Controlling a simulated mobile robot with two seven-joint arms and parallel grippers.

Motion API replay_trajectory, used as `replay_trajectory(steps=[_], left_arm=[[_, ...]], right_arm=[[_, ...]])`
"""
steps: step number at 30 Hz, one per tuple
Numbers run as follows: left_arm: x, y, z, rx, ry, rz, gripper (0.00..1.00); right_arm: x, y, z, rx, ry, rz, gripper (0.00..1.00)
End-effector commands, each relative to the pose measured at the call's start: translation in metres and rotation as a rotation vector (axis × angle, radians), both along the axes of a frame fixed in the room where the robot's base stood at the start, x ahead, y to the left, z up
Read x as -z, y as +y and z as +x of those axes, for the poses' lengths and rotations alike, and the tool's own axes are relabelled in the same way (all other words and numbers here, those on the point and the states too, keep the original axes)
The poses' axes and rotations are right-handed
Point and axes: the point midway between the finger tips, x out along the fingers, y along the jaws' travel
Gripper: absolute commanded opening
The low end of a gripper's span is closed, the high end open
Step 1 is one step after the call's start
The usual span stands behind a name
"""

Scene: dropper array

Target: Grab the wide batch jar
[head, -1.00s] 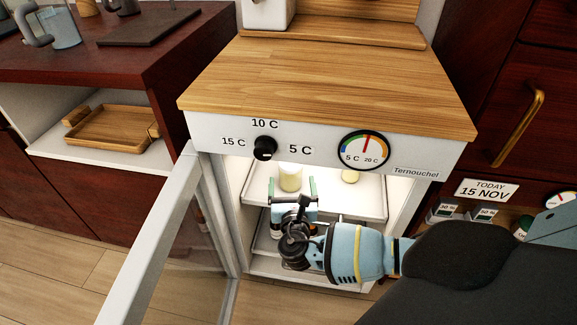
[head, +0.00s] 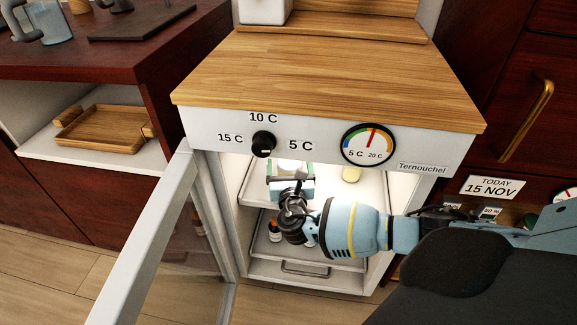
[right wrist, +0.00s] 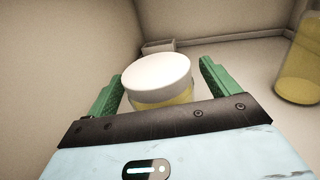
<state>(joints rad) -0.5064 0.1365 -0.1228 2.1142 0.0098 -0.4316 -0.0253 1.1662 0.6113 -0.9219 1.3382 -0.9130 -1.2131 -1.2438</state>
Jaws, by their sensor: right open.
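The wide jar (right wrist: 160,76) has a white lid and pale yellow contents. In the right wrist view it stands between the two green fingers of my right gripper (right wrist: 160,84), with a gap showing at the right finger. In the head view my right gripper (head: 290,172) reaches into the lit cabinet at the upper shelf. It is open and hides most of the jar there; only its pale lid (head: 290,164) shows. My left gripper is not in view.
A second yellow container (head: 351,174) stands on the upper shelf to the right; it also shows in the right wrist view (right wrist: 300,68). The cabinet door (head: 150,235) stands open at left. Small bottles (head: 275,231) stand on the lower shelf.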

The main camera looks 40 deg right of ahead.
Motion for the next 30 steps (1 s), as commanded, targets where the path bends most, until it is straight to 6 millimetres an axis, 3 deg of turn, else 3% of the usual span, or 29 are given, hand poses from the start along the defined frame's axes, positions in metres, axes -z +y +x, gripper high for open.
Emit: replay_trajectory(steps=[4,12,25,30], left_arm=[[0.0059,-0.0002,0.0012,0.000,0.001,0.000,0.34],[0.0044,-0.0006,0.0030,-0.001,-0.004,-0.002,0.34],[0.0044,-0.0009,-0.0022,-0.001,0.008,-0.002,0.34],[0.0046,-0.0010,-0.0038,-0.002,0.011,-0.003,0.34]], right_arm=[[0.0015,-0.0080,0.0100,0.001,0.001,0.000,0.87],[0.0000,-0.0089,0.0113,0.001,0.001,0.001,0.86],[0.0003,-0.0087,0.0111,0.001,0.001,0.001,0.30],[-0.0006,-0.0088,0.0114,0.001,-0.001,0.000,0.30]])
